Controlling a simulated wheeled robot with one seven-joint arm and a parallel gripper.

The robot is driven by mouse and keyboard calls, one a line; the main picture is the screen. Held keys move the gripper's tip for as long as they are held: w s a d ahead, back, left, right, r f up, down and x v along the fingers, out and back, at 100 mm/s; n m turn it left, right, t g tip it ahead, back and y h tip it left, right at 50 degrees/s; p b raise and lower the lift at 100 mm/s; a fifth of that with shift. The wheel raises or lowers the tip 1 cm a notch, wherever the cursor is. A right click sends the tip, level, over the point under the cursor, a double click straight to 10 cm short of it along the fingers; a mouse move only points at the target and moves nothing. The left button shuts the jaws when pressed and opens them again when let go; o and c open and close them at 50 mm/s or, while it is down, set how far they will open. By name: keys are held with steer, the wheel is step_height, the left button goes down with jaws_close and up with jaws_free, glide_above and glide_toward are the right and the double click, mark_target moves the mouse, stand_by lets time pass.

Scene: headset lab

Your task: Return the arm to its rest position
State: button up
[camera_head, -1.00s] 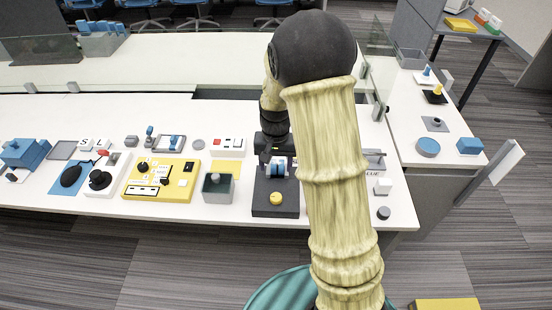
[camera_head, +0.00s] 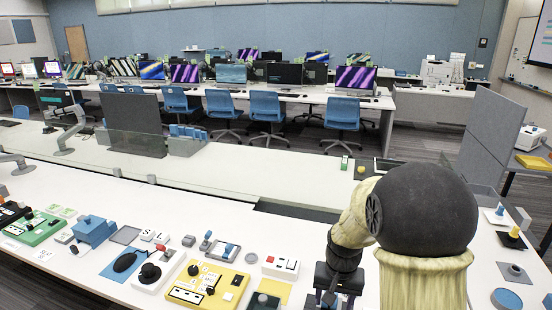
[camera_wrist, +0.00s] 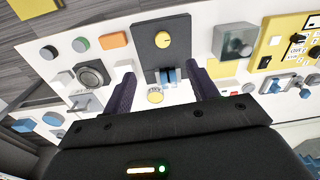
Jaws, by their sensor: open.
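My arm rises at the lower right of the head view, with its round black elbow (camera_head: 430,210) bent over the white table. My gripper (camera_head: 335,290) hangs down at the table, and its lower end is cut off by the frame edge. In the wrist view my gripper (camera_wrist: 163,74) has its two dark fingers spread apart. A blue lever (camera_wrist: 168,76) on a black panel (camera_wrist: 145,48) shows between the fingertips. I see nothing held, and whether the fingers touch the lever is unclear.
A grey partition (camera_head: 490,140) rises at right. The table (camera_head: 190,215) behind the devices is clear.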

steer(key=s+r+n+t, duration=0.2)
steer(key=s+r+n, duration=0.1)
steer(key=s, duration=0.9)
steer(key=shift+r+p, duration=0.45)
steer(key=shift+r, duration=0.25)
